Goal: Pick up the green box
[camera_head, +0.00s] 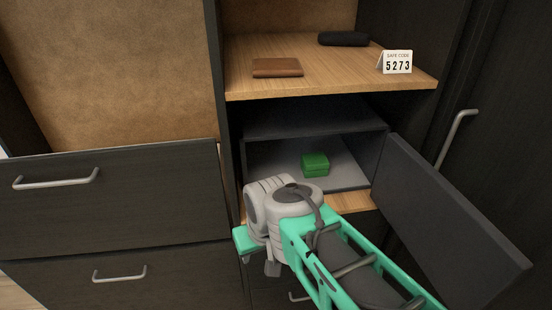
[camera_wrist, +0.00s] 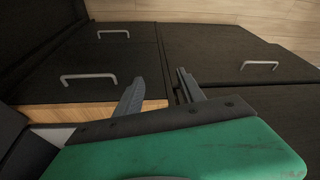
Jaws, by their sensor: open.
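The green box (camera_head: 315,164) sits on the floor of an open dark safe (camera_head: 258,165), inside a cabinet niche in the head view. My gripper and wrist stand in front of the safe, below and left of the box, apart from it. In the wrist view my gripper (camera_wrist: 160,85) shows two separated fingers with nothing between them. They point toward dark drawer fronts, and the green box does not show in that view. The fingertips are hard to make out in the head view.
The safe door (camera_head: 450,220) stands open to the right. The wooden shelf (camera_head: 340,75) above holds a brown wallet (camera_head: 277,67), a black case (camera_head: 343,39) and a safe code card (camera_head: 396,62). Drawers with metal handles (camera_head: 56,180) fill the left.

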